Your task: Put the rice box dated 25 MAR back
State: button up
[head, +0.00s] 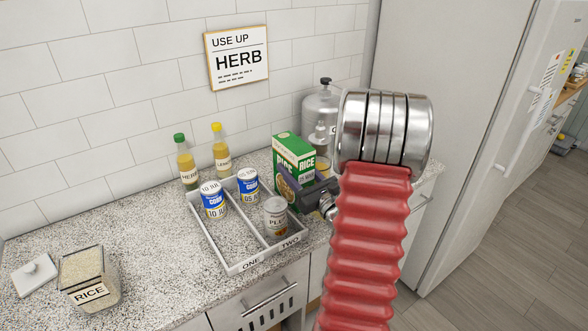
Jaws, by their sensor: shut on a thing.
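A green rice box (291,152) with white RICE lettering stands upright on the right of the counter, by the tray's back right side. My gripper (297,190) is shut on the rice box, with its dark fingers at the lower front of the box. The fingers and wrist hide part of the box, and I cannot tell whether its base touches the counter. The small date print on the box is too small to read surely.
A white tray (238,267) has compartments marked ONE and TWO.

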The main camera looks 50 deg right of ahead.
dwell(0.3)
jog(key=o, duration=1.2)
jog(key=shift+f, duration=0.1)
jog(key=shift+c, duration=0.2)
jog(key=v, duration=1.2)
jog(key=shift+o, duration=0.2)
jog(key=shift+d, duration=0.1)
